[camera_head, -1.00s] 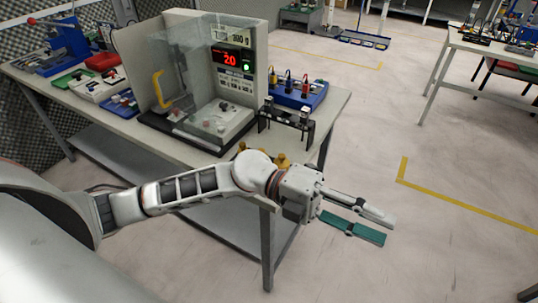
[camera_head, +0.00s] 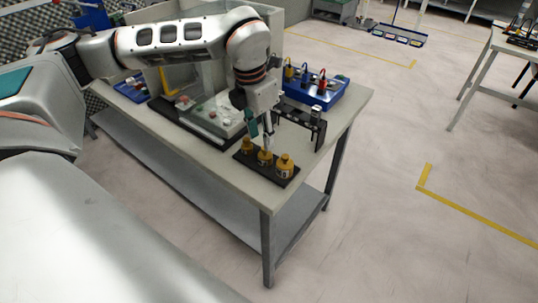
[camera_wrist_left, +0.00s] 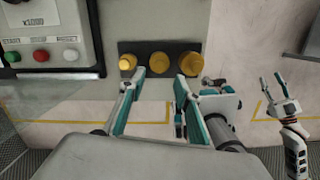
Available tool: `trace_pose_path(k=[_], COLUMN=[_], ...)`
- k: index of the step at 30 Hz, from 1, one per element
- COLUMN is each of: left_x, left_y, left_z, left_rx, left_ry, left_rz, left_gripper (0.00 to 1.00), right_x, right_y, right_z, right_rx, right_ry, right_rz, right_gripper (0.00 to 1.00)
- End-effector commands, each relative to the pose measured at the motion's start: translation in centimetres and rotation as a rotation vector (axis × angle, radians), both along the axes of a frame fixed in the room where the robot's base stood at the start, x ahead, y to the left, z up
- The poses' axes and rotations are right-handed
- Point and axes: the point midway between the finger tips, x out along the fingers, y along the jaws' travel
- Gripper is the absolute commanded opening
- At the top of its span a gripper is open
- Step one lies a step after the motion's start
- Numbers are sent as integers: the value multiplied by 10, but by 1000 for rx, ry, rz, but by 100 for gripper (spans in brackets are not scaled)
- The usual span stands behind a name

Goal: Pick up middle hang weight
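Three yellow-brass weights stand in a row on a black holder (camera_head: 240,158) at the table's front right corner. The middle weight (camera_head: 264,157) also shows in the wrist view (camera_wrist_left: 160,62), between a left one (camera_head: 247,145) and a right one (camera_head: 285,166). My left gripper (camera_head: 261,128) points down just above and behind the middle weight. In the wrist view its two fingers (camera_wrist_left: 161,80) are apart, with the middle weight ahead between the tips and nothing held. Whether a finger touches a weight is unclear. My right gripper (camera_wrist_left: 281,95) shows at the wrist view's right, fingers apart, empty.
A black rack (camera_head: 300,118) stands close to the holder, with a blue box with coloured plugs (camera_head: 318,92) behind. A clear-walled balance (camera_head: 190,115) stands left, partly hidden by my arm. The table edge (camera_head: 230,180) is close in front.

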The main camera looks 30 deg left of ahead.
Motion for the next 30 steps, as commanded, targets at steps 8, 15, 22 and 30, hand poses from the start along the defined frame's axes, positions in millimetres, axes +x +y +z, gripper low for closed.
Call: trace_pose_path(k=[8, 15, 22, 30], left_x=[3, 12, 14, 14], left_y=[0, -1, -2, -2], left_z=[-27, -57, -75, -76], left_rx=[3, 3, 1, 1], left_ry=[3, 3, 2, 1], left_rz=[2, 0, 1, 1], left_gripper=[33, 33, 33, 15], right_x=[-1, 0, -1, 0], right_y=[0, 0, 0, 0], right_z=[-1, 3, 3, 4], right_rx=[0, 0, 0, 0], right_ry=[2, 1, 1, 0], right_rz=[1, 1, 1, 0], right_gripper=[40, 40, 40, 40])
